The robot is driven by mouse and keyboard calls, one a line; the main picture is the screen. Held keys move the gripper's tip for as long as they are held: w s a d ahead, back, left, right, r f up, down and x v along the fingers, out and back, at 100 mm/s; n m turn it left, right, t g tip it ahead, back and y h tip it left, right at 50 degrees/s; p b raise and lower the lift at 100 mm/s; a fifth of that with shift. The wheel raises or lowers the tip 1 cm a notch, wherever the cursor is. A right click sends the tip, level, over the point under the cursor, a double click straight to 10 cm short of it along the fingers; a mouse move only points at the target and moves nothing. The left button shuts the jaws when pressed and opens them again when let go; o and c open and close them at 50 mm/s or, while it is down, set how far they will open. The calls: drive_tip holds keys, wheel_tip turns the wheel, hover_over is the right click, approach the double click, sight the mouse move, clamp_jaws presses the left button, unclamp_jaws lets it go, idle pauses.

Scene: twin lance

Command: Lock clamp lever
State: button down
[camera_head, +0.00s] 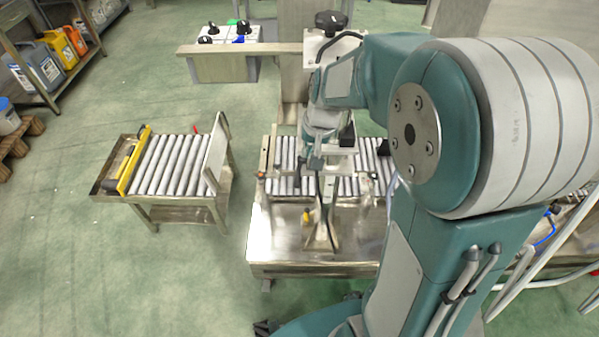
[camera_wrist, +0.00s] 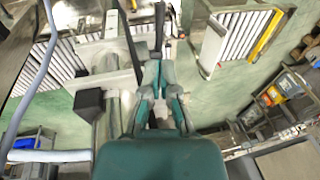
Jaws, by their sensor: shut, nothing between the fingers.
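My gripper (camera_wrist: 160,68) shows in the wrist view with its two teal-grey fingers close together and nothing between them. A dark upright bar (camera_wrist: 159,25) shows just beyond the fingertips; I cannot tell whether they touch it. I cannot tell for certain which part is the clamp lever. In the head view my wrist is over the middle roller table (camera_head: 268,242), largely hiding the fixture there. A dark bar (camera_head: 327,188) rises from the front of that table, next to a small yellow-tipped part (camera_head: 306,215).
A roller cart (camera_head: 168,213) with a yellow bar stands apart to the left. A steel post with a black knob (camera_head: 331,20) and a control box (camera_head: 225,66) stands behind the table. A shelf with jugs (camera_head: 40,66) is at far left. Green floor between is clear.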

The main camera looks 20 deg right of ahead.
sight(298, 177)
drive_tip(key=x, duration=1)
drive_tip(key=shift+f, duration=0.1)
